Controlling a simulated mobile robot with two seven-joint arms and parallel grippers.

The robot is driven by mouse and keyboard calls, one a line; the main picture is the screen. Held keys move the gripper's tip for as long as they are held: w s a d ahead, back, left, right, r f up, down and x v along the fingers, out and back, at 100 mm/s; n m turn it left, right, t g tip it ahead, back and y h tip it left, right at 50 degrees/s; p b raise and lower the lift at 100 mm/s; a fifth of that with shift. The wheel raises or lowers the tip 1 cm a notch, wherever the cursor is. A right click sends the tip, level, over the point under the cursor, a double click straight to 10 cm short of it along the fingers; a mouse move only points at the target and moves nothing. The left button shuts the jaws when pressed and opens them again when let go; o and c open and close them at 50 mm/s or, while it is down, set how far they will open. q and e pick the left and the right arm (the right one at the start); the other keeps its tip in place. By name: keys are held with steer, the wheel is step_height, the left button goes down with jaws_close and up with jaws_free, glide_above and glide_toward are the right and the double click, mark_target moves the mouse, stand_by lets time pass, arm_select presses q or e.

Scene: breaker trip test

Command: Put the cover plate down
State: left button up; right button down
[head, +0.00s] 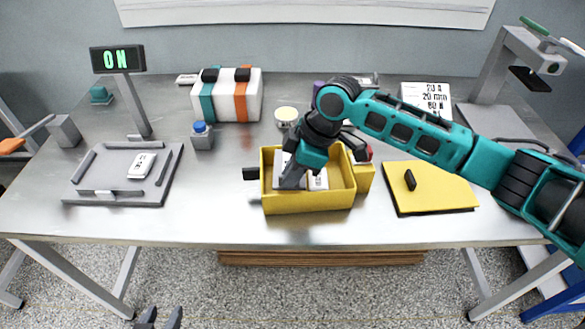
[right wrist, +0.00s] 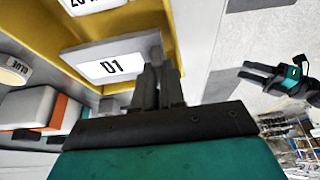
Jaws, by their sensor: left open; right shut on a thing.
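The yellow cover plate (head: 448,186) with a black handle (head: 410,180) lies flat on the right part of the table, with a dark edge under its front. No gripper touches it. My right gripper (head: 292,174) reaches down into the yellow bin (head: 308,202), left of the plate. In the right wrist view its fingers (right wrist: 157,85) are close together at the end of a white block marked D1 (right wrist: 110,66), and they appear shut on it. The fingers hide part of that block. My left gripper (head: 159,319) is open and empty at the bottom edge, before the table.
A second white block (head: 318,181) is in the bin. A grey tray (head: 88,168) with a white block (head: 141,165) is at the left, below an ON display (head: 117,59). A blue button (head: 201,134) and a striped case (head: 232,97) stand behind. The front left table is clear.

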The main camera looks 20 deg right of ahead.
steer(key=shift+f, duration=0.25)
steer(key=c, duration=1.2)
jaws_free()
steer(key=shift+r, duration=0.15)
steer(key=shift+r, duration=0.3)
steer(key=v, duration=1.2)
steer(key=shift+r+p, duration=0.2)
steer(key=shift+p, duration=0.15)
steer(key=shift+s, duration=0.15)
